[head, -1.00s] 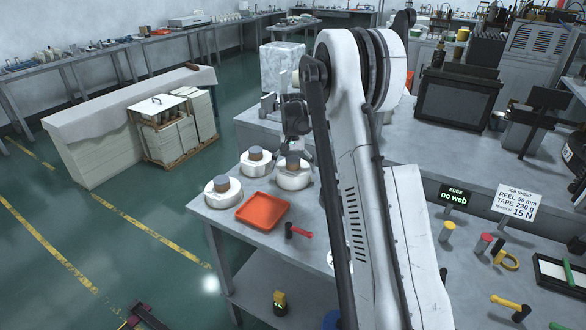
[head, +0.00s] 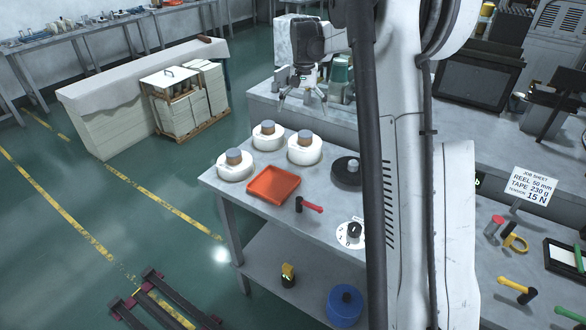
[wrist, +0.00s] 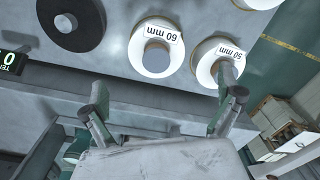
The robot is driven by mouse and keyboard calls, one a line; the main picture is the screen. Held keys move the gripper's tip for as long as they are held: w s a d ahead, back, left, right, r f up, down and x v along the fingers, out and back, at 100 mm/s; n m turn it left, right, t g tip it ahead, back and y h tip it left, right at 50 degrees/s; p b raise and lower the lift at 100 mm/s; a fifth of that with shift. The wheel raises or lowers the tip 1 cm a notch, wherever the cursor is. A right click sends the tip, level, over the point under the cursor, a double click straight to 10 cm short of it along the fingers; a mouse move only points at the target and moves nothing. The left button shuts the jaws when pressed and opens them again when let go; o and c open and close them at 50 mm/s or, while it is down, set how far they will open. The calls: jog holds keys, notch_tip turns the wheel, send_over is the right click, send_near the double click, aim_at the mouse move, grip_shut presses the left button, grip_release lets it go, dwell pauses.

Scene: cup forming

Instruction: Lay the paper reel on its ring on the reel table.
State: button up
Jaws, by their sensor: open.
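Three white paper reels with grey cores stand on the near table. In the wrist view one is labelled 60 mm (wrist: 155,62) and one 50 mm (wrist: 208,72); in the head view these appear to be the right reel (head: 304,155) and the back reel (head: 262,143). The third reel (head: 235,174) is at the left, partly cut off in the wrist view (wrist: 262,3). A black disc with a pale hub (head: 343,180) lies right of them; I cannot tell whether it is the reel table. No separate ring is distinguishable. My gripper (head: 303,102) is open and empty, beyond and apart from the reels.
An orange tray (head: 273,186), a red-handled hammer (head: 311,207) and a white dial (head: 342,239) lie in front of the reels. A raised grey bench (head: 262,88) runs behind.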

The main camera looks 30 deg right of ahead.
jog(key=s+a+r+n+t, duration=0.2)
jog(key=s+a+r, duration=0.3)
jog(key=s+a, duration=0.3)
jog(key=s+a+r+n+t, duration=0.1)
jog(key=s+a+r, duration=0.4)
jog(key=s+a, duration=0.35)
jog(key=s+a+f+n+t, duration=0.2)
jog(key=s+a+f, duration=0.1)
jog(key=s, duration=0.7)
jog(key=s+a+f+n+t, duration=0.1)
jog(key=s+a, duration=0.4)
jog(key=s, duration=0.5)
jog(key=shift+a+f+n+t, duration=0.4)
jog(key=shift+f+n, duration=0.2)
jog(key=shift+f, duration=0.3)
